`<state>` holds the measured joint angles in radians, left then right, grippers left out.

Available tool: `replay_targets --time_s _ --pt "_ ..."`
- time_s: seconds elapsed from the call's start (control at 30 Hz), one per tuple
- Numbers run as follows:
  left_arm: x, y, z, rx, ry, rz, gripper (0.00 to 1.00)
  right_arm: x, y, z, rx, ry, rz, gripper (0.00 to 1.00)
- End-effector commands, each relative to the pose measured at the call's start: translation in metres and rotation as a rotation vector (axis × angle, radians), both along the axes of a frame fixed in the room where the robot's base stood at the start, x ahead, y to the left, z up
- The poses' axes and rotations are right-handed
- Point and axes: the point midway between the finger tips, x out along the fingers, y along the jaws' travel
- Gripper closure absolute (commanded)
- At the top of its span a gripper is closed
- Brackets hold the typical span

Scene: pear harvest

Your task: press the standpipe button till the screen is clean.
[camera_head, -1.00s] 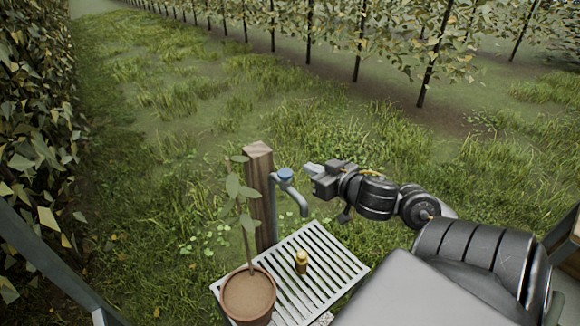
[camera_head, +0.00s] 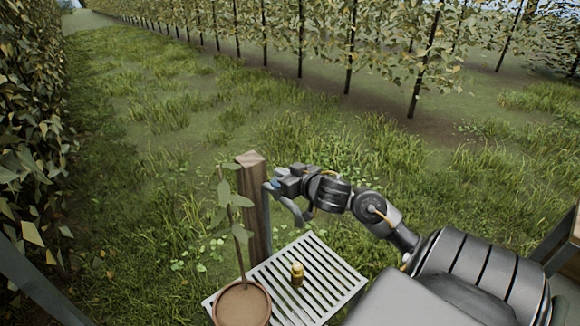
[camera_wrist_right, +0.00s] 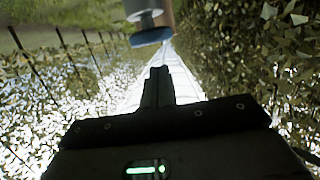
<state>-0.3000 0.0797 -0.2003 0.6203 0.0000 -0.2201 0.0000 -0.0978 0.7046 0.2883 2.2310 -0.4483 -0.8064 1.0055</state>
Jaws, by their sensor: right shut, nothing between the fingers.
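The standpipe (camera_head: 266,215) is a grey pipe with a curved spout against a wooden post. Its blue button (camera_head: 276,184) is mostly covered by my right gripper (camera_head: 278,177) in the head view. The blue button (camera_wrist_right: 152,37) shows just beyond the fingertips in the right wrist view, with a small gap in the picture; I cannot tell whether they touch. My right gripper (camera_wrist_right: 158,72) is shut and empty. A small brass-coloured piece (camera_head: 297,274), perhaps the screen, stands on the slatted grate; dirt on it is too small to tell. My left gripper is out of view.
The wooden post (camera_head: 254,205) stands right beside the standpipe. A potted seedling (camera_head: 242,306) stands at the grate's left corner, its leaves near the post. The pale slatted grate (camera_head: 345,277) lies below the spout. A hedge lines the left; grass is open behind.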

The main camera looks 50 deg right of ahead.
Motion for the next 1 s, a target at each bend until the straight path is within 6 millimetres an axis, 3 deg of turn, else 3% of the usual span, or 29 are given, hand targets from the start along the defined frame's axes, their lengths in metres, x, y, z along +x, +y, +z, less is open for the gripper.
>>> replay_targets --time_s 0.2,0.63,0.83,1.0 --pt "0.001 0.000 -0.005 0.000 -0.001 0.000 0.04 -0.001 0.000 -0.019 -0.001 -0.001 -0.001 1.00" --pt "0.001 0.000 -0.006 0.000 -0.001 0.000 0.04 -0.001 0.000 -0.022 -0.001 -0.002 -0.001 1.00" --pt "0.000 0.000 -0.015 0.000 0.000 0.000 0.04 -0.001 0.000 -0.046 0.003 0.001 -0.002 1.00" --pt "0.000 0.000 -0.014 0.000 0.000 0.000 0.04 -0.002 0.000 -0.051 -0.002 0.006 0.000 1.00"
